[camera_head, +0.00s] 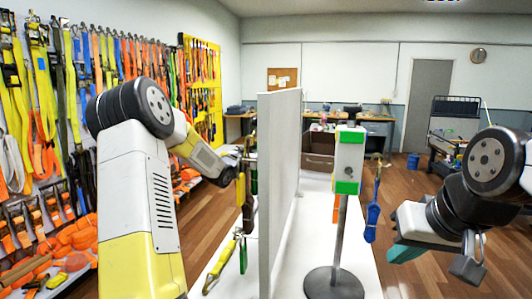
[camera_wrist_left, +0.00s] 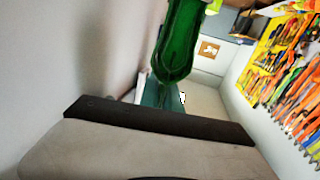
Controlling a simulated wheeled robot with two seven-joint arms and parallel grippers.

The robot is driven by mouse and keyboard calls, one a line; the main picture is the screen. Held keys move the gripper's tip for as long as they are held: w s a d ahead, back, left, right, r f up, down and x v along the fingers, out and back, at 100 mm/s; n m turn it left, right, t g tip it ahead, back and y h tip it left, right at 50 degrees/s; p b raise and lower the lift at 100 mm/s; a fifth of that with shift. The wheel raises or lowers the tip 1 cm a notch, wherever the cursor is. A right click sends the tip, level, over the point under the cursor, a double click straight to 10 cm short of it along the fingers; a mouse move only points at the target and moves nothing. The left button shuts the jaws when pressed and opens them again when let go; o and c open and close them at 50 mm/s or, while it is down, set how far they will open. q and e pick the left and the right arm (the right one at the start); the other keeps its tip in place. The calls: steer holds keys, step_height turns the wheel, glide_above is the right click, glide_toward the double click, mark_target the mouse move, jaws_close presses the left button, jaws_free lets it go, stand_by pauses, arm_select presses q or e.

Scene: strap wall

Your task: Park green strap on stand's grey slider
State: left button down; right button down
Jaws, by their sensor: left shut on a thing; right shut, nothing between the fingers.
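My left gripper (camera_head: 246,178) is beside the left face of the white upright panel, shut on the green strap (camera_head: 254,182). The strap shows as a dark green loop (camera_wrist_left: 182,40) in the left wrist view; its grip is mostly hidden. Right of the panel, the stand (camera_head: 341,235) has a grey pole, a dark round base and a white box with green bands at its top. I cannot clearly make out a grey slider on it. My right gripper (camera_head: 469,262) is shut and empty at the lower right, apart from the stand.
The white panel (camera_head: 279,180) divides the white table between my left gripper and the stand. A blue strap (camera_head: 372,222) hangs right of the stand. Racks of straps cover the left wall.

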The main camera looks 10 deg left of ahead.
arm_select(q)
steer(key=shift+d+f, duration=0.65)
steer(key=shift+d, duration=0.35)
steer(key=c, duration=1.5)
jaws_free()
steer(key=shift+s, duration=0.1)
